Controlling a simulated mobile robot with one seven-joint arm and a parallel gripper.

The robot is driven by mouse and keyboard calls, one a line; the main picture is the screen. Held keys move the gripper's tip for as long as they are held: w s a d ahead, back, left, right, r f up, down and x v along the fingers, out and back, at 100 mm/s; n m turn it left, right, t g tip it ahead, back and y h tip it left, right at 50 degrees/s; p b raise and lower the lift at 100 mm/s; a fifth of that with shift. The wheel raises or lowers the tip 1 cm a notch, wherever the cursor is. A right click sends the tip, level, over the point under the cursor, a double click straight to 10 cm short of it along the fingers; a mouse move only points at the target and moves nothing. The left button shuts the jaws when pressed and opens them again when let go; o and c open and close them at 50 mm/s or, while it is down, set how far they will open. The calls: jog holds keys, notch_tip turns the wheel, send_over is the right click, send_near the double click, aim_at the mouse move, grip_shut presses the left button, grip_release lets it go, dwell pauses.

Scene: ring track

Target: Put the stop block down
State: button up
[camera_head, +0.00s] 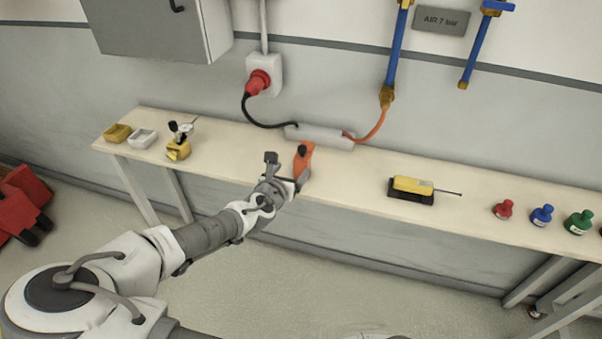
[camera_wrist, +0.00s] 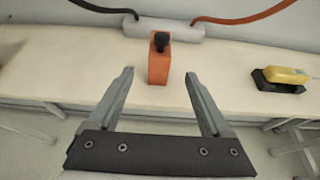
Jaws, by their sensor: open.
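The stop block (camera_head: 304,160) is an orange block with a dark knob on top. It stands upright on the pale bench near its front edge, and it also shows in the wrist view (camera_wrist: 158,68). My gripper (camera_head: 284,172) is open and empty in front of the block. In the wrist view my gripper's two fingers (camera_wrist: 160,85) point toward the block, spread to its left and right. The block appears just beyond the fingertips, and I see no contact.
A grey bar (camera_head: 318,136) with a black and an orange hose lies behind the block. A yellow device (camera_head: 413,185) on a dark base stands to the right, then red, blue and green bottles (camera_head: 542,214). Small trays (camera_head: 142,138) and a brass fitting (camera_head: 178,149) stand left.

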jog(key=s+d+f+m+g+y, duration=0.25)
jog(key=s+d+m+g, duration=0.25)
jog(key=s+m+g, duration=0.7)
jog(key=s+d+r+m+t+y, duration=0.1)
jog(key=s+d+r+m+t, duration=0.1)
jog(key=s+r+m, duration=0.6)
jog(key=s+d+r+m+t+y, duration=0.1)
jog(key=s+d+r+m+t, duration=0.2)
jog(key=s+r+m, duration=0.6)
notch_tip(320, 180, up, 8)
jog(key=d+m, duration=0.1)
jog(key=m, duration=0.1)
jog(key=shift+s+d+m, duration=0.15)
jog(key=shift+s+m, duration=0.05)
jog(key=shift+m, duration=0.1)
jog(key=shift+y, duration=0.25)
